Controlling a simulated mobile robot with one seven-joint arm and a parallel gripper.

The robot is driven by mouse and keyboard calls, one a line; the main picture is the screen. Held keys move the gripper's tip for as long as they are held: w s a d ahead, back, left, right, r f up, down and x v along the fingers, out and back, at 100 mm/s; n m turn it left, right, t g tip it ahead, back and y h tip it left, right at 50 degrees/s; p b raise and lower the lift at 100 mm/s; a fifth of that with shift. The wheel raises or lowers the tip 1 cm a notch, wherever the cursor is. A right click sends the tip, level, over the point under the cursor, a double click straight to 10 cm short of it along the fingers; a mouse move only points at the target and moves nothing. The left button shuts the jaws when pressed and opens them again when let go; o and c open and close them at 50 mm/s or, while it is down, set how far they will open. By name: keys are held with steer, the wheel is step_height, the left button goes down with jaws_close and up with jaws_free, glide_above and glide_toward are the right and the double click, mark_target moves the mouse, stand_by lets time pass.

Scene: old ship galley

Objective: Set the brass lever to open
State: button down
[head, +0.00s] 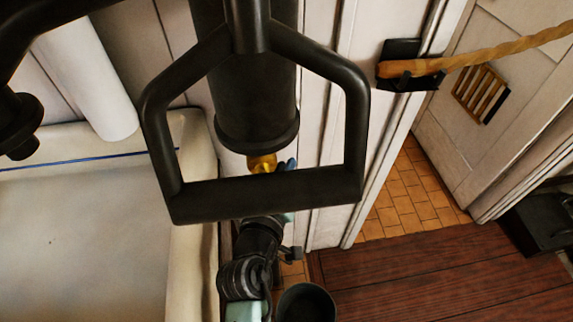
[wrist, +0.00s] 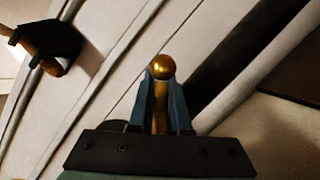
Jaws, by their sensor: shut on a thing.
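The brass lever (wrist: 162,68) has a round ball end and a slim shaft, seen in the middle of the wrist view. My gripper (wrist: 161,82) is shut on its shaft, one blue finger on each side, with the ball showing just past the fingertips. In the head view a small piece of the brass lever (head: 262,162) shows below a thick black cylinder (head: 252,110). A bluish fingertip is beside it on the right. A black loop-shaped bar (head: 270,193) hides most of my gripper and the lever's base there.
A cream basin-like surface (head: 90,235) lies at left. A twisted rope (head: 490,55) runs from a black wall bracket (head: 398,50) across the upper right. A dark round container (head: 306,303) stands at the bottom, near the wooden floor (head: 430,285). Tiled floor (head: 412,198) shows through the doorway.

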stand_by(0.5)
steer(key=c, duration=0.9)
jaws_free()
steer(key=shift+o, duration=0.2)
steer(key=shift+a, duration=0.1)
